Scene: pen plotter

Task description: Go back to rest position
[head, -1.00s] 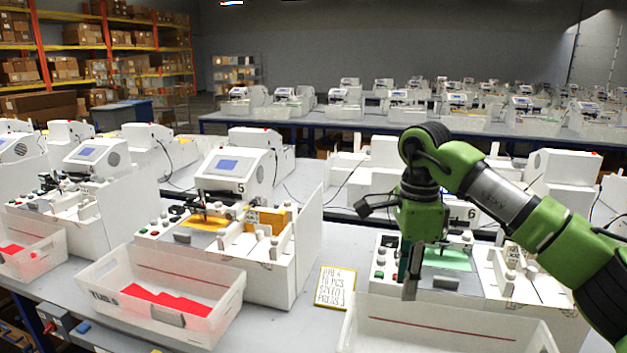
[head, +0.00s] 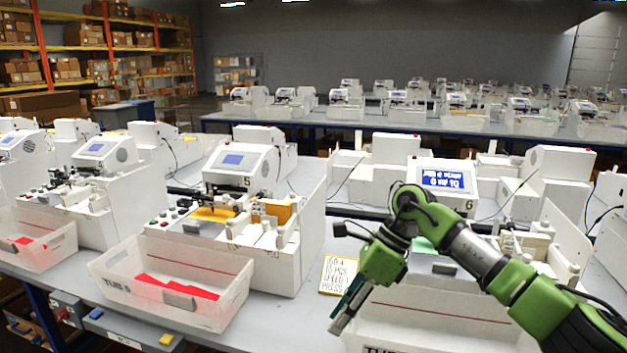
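My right gripper (head: 346,306) is at the end of the green arm that comes in from the right. It hangs tilted down to the left, over the left end of the front white tub (head: 440,330), beside the handwritten card. Its fingers look close together, but whether they are open or shut is unclear at this angle. Plotter 6 (head: 447,182) stands behind my arm with its screen lit blue; a green sheet (head: 423,246) on it is mostly hidden by my arm. My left gripper is out of view.
Plotter 5 (head: 240,168) stands to the left with an orange sheet (head: 211,214). A tub (head: 120,288) with red pieces (head: 178,287) sits before it. The handwritten card (head: 339,274) lies between the stations. More plotters line the tables behind.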

